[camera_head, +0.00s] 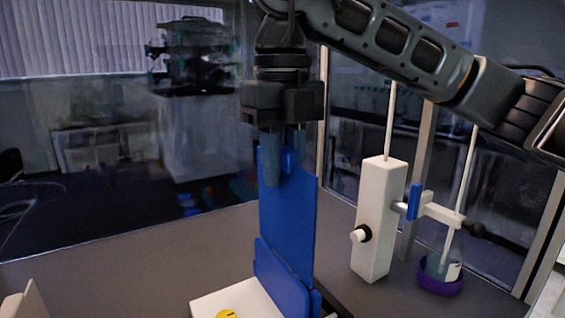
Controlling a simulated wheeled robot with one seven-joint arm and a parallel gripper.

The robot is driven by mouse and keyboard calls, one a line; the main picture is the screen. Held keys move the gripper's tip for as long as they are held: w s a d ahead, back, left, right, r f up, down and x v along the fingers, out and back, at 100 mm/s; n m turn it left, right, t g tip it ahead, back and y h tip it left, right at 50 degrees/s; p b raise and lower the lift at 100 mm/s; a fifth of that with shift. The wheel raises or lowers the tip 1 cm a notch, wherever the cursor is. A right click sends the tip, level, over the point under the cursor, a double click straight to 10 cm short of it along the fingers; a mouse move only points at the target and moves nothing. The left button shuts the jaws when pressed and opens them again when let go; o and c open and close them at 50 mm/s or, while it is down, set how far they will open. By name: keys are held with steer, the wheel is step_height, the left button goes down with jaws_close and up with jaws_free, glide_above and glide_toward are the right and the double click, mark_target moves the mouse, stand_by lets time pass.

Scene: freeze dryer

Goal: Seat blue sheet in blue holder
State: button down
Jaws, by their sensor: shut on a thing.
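The blue sheet (288,222) stands upright near the middle of the head view. My gripper (284,165) points down from above and is shut on the sheet's upper part. The blue holder (279,281) is a low blue plate at the lower front of the sheet, with another blue piece at its right. The sheet's lower part runs behind the holder's front plate. Its bottom edge is hidden, so I cannot tell whether it rests fully in the holder.
A white block with a yellow round mark (229,313) lies at the front. A white stand (378,220) with a knob and clamp is at right, beside a flask in a purple base (439,280). Glass panels close the back.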

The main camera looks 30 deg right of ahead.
mark_target(282, 186)
steer(key=shift+f+b, duration=2.55)
steer(key=shift+b, duration=0.05)
steer(key=shift+f+b, duration=2.2)
stand_by(0.5)
steer(key=c, duration=0.9)
jaws_free()
steer(key=shift+r+p, duration=1.35)
steer(key=shift+r, duration=1.7)
steer(key=shift+s, duration=0.1)
